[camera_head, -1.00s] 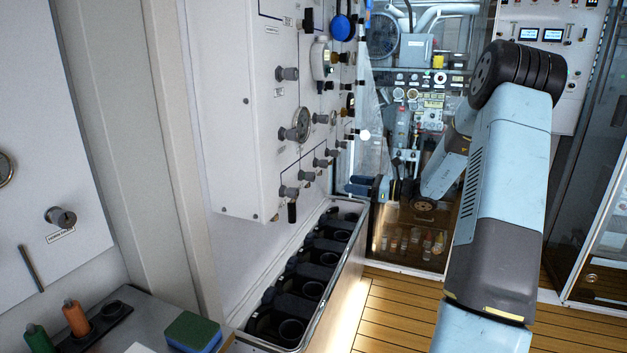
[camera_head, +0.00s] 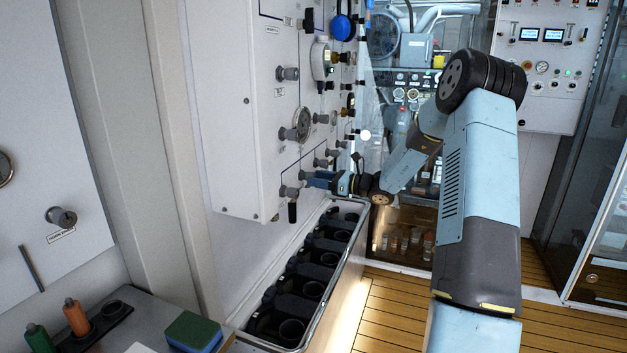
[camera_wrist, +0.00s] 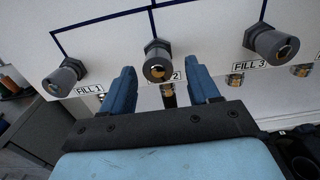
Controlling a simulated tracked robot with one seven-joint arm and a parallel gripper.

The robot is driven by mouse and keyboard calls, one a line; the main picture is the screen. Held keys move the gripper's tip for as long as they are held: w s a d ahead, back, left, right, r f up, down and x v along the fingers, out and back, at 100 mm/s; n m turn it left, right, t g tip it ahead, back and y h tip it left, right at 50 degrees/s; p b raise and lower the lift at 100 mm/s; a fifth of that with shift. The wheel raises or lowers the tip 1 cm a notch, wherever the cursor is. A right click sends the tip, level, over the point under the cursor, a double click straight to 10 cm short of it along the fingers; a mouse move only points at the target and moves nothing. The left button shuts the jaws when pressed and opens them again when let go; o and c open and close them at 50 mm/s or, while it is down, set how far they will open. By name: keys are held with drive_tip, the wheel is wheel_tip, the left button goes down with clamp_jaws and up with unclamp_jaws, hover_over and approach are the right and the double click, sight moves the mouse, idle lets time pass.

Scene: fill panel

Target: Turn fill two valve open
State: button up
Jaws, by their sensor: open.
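The fill two valve is a grey knob with a brass centre in the wrist view (camera_wrist: 157,68), partly beside its label "2". My gripper (camera_wrist: 163,88) has its two blue fingers apart, one on each side of and below this knob, with nothing clamped between them. In the head view my gripper (camera_head: 308,180) is close to the panel's lower row of knobs. The fill 1 knob (camera_wrist: 63,78) is to the left and the fill 3 knob (camera_wrist: 272,44) to the right. Whether the fingers touch the fill two knob cannot be told.
The white panel (camera_head: 232,120) carries a gauge (camera_head: 303,122) and several other knobs above. Below it stands a long tray (camera_head: 352,262) with black cup holders. A green sponge (camera_head: 192,332) lies on the counter at the lower left. The wooden floor at right is clear.

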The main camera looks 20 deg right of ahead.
drive_tip(key=shift+w+a, duration=0.45)
drive_tip(key=shift+a, duration=0.05)
drive_tip(key=shift+c, duration=0.2)
drive_tip(key=c, duration=1)
drive_tip(key=shift+r+m, duration=0.1)
drive_tip(key=shift+m, duration=0.9)
drive_tip(key=shift+d, duration=0.1)
drive_tip(key=o, duration=1)
drive_tip(key=shift+o, duration=0.2)
